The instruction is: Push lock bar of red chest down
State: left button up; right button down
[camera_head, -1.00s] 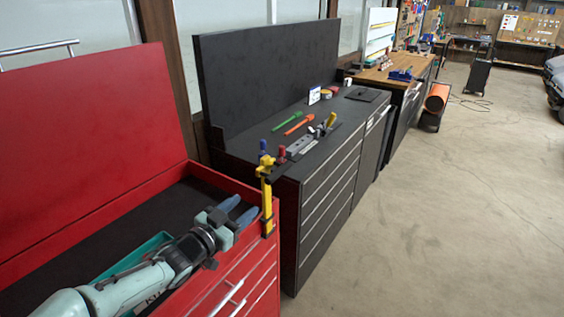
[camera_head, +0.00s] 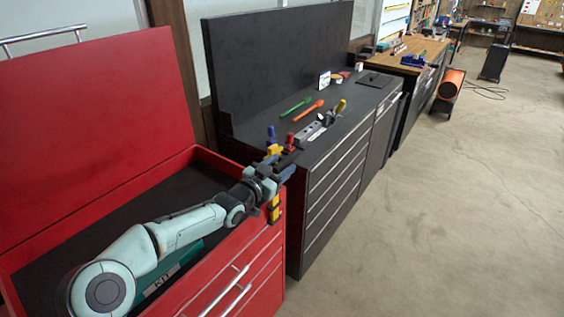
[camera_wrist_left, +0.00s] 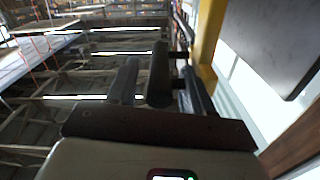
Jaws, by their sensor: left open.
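The red chest (camera_head: 268,258) stands at the left of the head view with its lid (camera_head: 100,120) raised. The yellow lock bar (camera_head: 274,212) stands upright at the chest's right front corner, with its middle partly hidden by my left gripper. My left gripper (camera_head: 286,168) is open at the bar's upper part. In the left wrist view, the yellow bar (camera_wrist_left: 208,40) rises close beside the dark fingers (camera_wrist_left: 175,85). I cannot tell whether they touch it or whether it lies between them. My right gripper is not in view.
A teal case (camera_head: 175,268) lies in the chest under my left arm. A black cabinet (camera_head: 300,215) stands just beyond the chest, with green (camera_head: 295,106) and orange (camera_head: 308,110) tools and clamps on top.

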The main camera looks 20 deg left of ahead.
pick_arm(q)
jog(key=shift+w+d, duration=0.25)
jog(key=shift+w, duration=0.3)
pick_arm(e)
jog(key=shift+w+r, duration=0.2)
pick_arm(q)
jog(key=shift+s, duration=0.1)
